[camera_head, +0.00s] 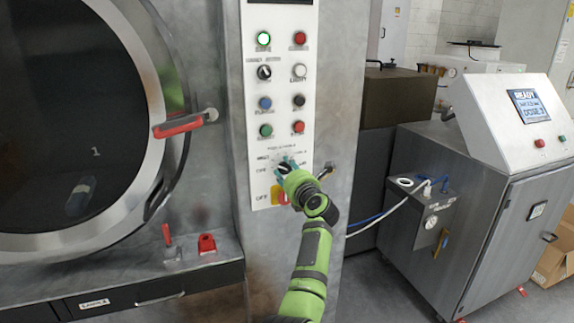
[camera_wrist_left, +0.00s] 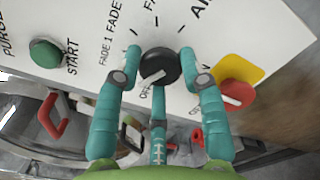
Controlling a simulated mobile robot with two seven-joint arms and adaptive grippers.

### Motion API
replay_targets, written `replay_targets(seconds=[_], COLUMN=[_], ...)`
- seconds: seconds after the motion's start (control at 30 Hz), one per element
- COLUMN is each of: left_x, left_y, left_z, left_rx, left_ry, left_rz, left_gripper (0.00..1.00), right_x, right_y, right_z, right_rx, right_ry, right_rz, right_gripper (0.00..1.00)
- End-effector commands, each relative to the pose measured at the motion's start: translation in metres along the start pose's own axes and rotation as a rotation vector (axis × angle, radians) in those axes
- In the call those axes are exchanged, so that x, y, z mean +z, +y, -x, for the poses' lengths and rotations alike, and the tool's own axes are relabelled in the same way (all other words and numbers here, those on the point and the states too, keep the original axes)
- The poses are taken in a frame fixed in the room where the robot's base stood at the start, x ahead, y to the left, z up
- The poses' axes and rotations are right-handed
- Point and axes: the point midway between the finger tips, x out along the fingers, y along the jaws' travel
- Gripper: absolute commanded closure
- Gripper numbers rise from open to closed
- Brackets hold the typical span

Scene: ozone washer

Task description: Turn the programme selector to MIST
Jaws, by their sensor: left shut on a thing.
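The programme selector (camera_wrist_left: 158,66) is a round black knob with a white pointer line, low on the white control panel (camera_head: 262,100). In the left wrist view its pointer slants toward the lower left, near the OFF lettering. FADE and AIR lettering shows around it; I cannot make out a MIST label. My left gripper (camera_head: 284,168), with teal fingers and a green body, is shut on the selector, fingers on either side of it. My right gripper is not in view.
A red switch on a yellow plate (camera_wrist_left: 240,70) sits close beside the selector. Buttons, including a green START button (camera_wrist_left: 46,53), are above it on the panel. A round chamber door with a red handle (camera_head: 180,125) stands left; a steel cabinet (camera_head: 480,200) stands right.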

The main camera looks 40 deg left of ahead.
Motion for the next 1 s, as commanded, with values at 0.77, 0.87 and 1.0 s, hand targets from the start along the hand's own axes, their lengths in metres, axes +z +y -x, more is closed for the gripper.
replay_targets(seconds=[0.77,0.87,1.0], left_x=[0.0103,0.0079,0.0057], left_y=[0.0043,0.003,0.0018], left_z=[-0.0001,-0.0001,0.0], left_rx=[0.007,0.005,0.003], left_ry=[-0.022,-0.018,-0.013], left_rz=[-0.066,-0.066,-0.067], left_gripper=[0.35,0.35,0.35], right_x=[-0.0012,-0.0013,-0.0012], right_y=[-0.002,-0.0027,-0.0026], right_z=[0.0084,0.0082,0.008], right_rx=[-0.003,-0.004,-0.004], right_ry=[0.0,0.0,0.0], right_rz=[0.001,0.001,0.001], right_gripper=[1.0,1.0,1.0])
